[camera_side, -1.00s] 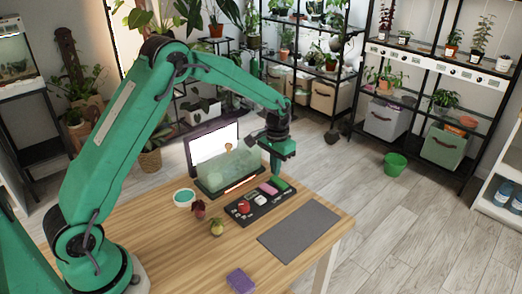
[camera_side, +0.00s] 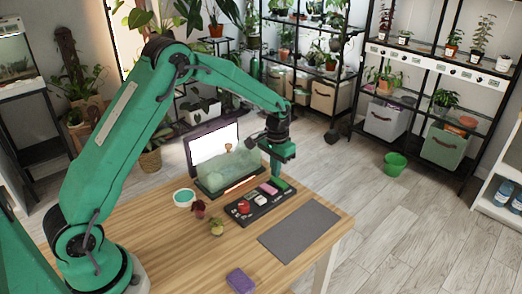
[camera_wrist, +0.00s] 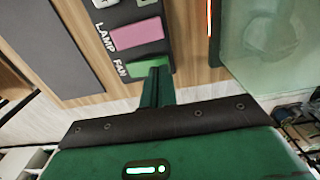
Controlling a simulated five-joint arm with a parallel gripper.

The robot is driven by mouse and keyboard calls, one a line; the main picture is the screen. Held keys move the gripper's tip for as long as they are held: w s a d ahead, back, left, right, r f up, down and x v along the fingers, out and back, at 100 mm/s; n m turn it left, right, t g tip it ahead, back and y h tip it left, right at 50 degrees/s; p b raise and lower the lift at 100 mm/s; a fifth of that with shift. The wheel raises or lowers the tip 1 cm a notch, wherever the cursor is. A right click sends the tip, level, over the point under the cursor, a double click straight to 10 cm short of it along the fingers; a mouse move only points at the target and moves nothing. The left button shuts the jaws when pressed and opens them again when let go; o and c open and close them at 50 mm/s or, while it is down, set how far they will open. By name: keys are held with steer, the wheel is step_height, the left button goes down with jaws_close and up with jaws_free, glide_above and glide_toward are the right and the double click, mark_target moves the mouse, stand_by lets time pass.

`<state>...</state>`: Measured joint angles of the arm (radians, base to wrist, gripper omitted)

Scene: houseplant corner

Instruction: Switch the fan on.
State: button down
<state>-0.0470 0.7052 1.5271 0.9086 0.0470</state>
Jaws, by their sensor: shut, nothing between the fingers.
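The black switch panel (camera_side: 240,212) lies on the wooden table. Its green switch (camera_wrist: 140,67), labelled FAN, is at the panel's end, beside the pink switch (camera_wrist: 137,36) labelled LAMP. My gripper (camera_wrist: 156,72) is shut and empty, with its fingertips over the green switch and covering part of it. In the side view my gripper (camera_side: 275,174) points down at the far end of the panel, by the green switch (camera_side: 283,184). I cannot tell whether the tips touch the switch or which way it is tilted. I cannot make out a fan.
A glass tank (camera_side: 228,168) with a glowing strip stands close behind the panel. A grey mat (camera_side: 299,230) lies to the right.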

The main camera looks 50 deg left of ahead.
steer(key=shift+f, duration=0.6)
stand_by(0.6)
steer(key=shift+r, duration=3.5)
steer(key=shift+r, duration=0.1)
